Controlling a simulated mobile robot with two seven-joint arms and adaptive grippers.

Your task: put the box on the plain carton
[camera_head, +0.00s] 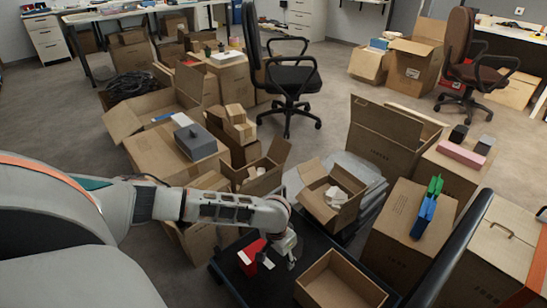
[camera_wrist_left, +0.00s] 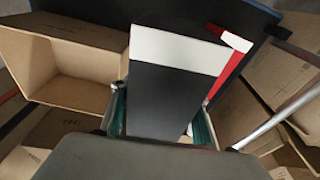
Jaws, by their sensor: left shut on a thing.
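The box (camera_wrist_left: 175,92) has a dark face with a white band and a red side. In the head view it shows its red and white faces (camera_head: 249,256) over the dark platform. My left gripper (camera_head: 272,256) is shut on it. In the wrist view the teal-edged fingers of that gripper (camera_wrist_left: 160,122) stand on either side of the box. I cannot tell whether the box touches the platform. An open, empty carton (camera_head: 313,289) without visible print stands on the platform to the right of the gripper. Which carton is the plain one is not certain. My right gripper is not in view.
The dark platform (camera_head: 229,275) has a dark bar (camera_head: 455,250) to its right. A closed carton (camera_head: 392,238) bears blue and green things. Another open carton (camera_head: 318,205) holds white things. Many cartons crowd the left; an office chair (camera_head: 292,85) stands behind.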

